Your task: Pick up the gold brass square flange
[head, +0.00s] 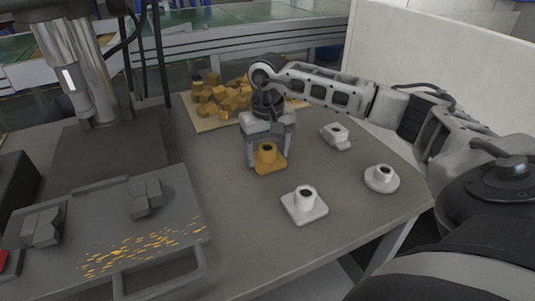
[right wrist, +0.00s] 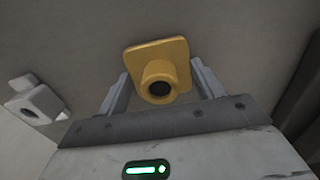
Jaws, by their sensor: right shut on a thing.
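The gold brass square flange (head: 268,160) has a square base and a round hollow neck. In the head view it is near the middle of the grey table, below my right gripper (head: 267,157). In the right wrist view, the flange (right wrist: 158,72) sits between the two fingers of my right gripper (right wrist: 160,85), its neck opening facing the camera. The gripper is shut on it. I cannot tell whether its base touches the table. My left gripper is not in view.
A white square flange (head: 304,205), a white round flange (head: 381,178) and another white flange (head: 336,136) stand to the right. Several gold parts lie on a board (head: 207,124) behind. A machine with a grey plate (head: 100,220) fills the left.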

